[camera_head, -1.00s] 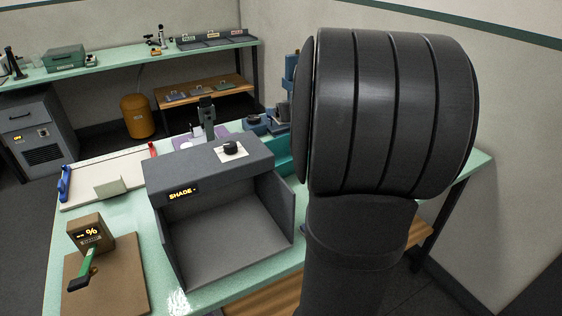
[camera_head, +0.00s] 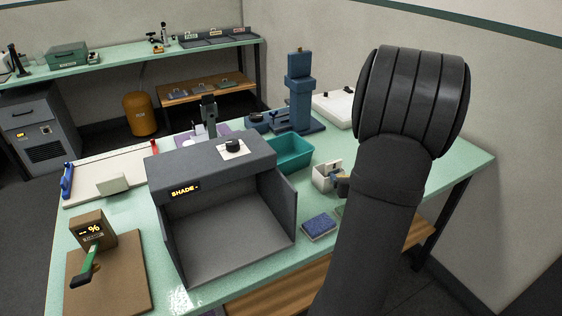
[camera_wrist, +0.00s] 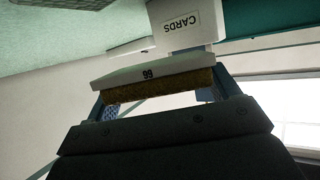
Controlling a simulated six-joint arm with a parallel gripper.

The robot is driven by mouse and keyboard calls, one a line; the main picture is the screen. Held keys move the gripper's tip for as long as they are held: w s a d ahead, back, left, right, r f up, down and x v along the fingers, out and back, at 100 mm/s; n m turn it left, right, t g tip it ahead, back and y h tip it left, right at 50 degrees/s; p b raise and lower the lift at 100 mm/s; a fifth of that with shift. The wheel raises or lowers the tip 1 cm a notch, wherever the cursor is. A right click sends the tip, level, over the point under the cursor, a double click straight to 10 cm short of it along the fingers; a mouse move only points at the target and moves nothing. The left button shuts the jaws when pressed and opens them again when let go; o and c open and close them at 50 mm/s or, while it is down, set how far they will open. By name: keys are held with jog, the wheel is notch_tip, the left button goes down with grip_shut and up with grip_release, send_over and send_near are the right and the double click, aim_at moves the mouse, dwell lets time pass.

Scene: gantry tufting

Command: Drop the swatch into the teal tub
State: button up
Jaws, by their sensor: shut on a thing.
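The swatch (camera_wrist: 155,77) shows in the wrist view, with a pale backing marked with a number and a tan-gold pile. My gripper (camera_wrist: 160,92) is shut on it, with a finger at each side. In the head view my arm hides most of the gripper; a small brownish piece (camera_head: 343,187) beside the arm may be the held swatch. The teal tub (camera_head: 290,157) stands on the bench in the head view, left of my arm and behind the white box. Its inside looks empty where visible. A teal surface at the top right of the wrist view looks like the tub.
A white card box (camera_head: 324,181), labelled CARDS in the wrist view (camera_wrist: 181,22), stands close to the gripper. A blue swatch (camera_head: 319,228) lies on the bench in front. A grey shade booth (camera_head: 215,170) is left of the tub; a blue press (camera_head: 300,95) stands behind it.

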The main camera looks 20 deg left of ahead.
jog(key=w+d+r, duration=0.3)
jog(key=w+d, duration=0.2)
jog(key=w+a+r+n+g+y, duration=0.2)
jog(key=w+a+r+n+y, duration=0.25)
jog(key=a, duration=0.25)
jog(key=w+a+r+n+g+y, duration=0.15)
jog(key=a+n+g, duration=0.4)
jog(key=a, duration=0.55)
jog(key=a+r+n+g+y, duration=0.25)
jog(key=a+n+g, duration=0.3)
jog(key=a, duration=0.65)
jog(key=shift+g+y, duration=0.35)
jog(key=shift+g, duration=0.05)
jog(key=shift+w+d+f, duration=0.1)
jog(key=shift+d+f, duration=0.05)
jog(key=shift+f, duration=1.35)
jog(key=shift+d+f, duration=0.1)
jog(key=shift+f, duration=1.35)
